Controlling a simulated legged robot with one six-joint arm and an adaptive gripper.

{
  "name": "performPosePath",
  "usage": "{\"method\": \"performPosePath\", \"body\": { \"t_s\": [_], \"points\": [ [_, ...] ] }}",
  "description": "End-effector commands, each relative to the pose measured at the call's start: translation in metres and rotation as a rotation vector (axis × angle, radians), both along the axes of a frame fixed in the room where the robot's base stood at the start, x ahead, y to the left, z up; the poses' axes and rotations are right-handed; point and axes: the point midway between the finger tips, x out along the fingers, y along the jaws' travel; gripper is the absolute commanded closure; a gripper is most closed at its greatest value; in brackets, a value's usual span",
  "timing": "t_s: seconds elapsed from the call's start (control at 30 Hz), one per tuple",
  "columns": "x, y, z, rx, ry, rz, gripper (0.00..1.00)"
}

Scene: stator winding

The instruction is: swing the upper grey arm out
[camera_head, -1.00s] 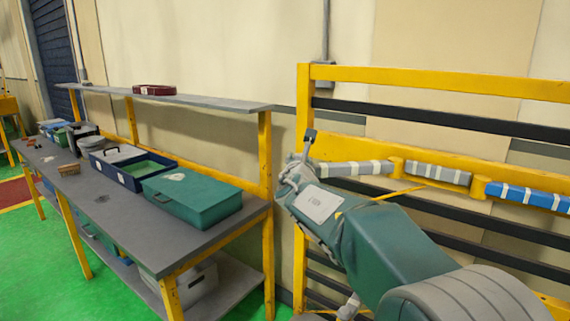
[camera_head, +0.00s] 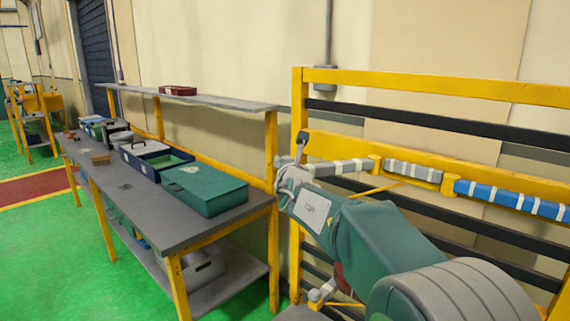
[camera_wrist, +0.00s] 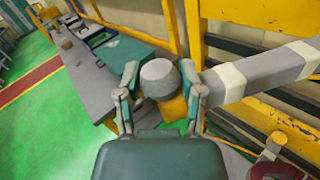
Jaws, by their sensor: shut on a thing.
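The upper grey arm (camera_head: 341,168) is a grey bar with white bands, reaching left from a joint on the yellow rack (camera_head: 430,90). In the wrist view the bar (camera_wrist: 262,74) comes in from the right and ends near a rounded grey knob (camera_wrist: 160,75) with a yellow part below it. My gripper (camera_head: 291,172) is at the left end of the bar in the head view. In the wrist view my gripper (camera_wrist: 160,88) has one finger on each side of the knob and is shut on it. The exact finger contact is partly hidden.
A grey workbench (camera_head: 150,215) with a green case (camera_head: 205,188) and a blue box stands to the left. The rack also carries a grey banded segment (camera_head: 412,170) and a blue one (camera_head: 510,197). Green floor (camera_head: 50,240) is clear in front of the bench.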

Motion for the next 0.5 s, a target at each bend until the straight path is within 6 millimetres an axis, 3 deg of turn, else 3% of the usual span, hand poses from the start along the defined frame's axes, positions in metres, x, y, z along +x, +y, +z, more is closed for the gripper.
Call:
{"method": "performPosePath", "body": {
  "t_s": [0.27,0.3,0.33,0.5],
  "points": [
    [-0.0005,-0.0005,0.0006,-0.002,-0.002,-0.001,1.0],
    [-0.0005,-0.0004,0.0006,-0.002,-0.002,-0.001,0.33],
    [-0.0005,-0.0004,0.0006,-0.002,-0.002,-0.001,0.19],
    [-0.0005,-0.0003,0.0006,-0.001,-0.001,0.0,0.16]
  ]
}}
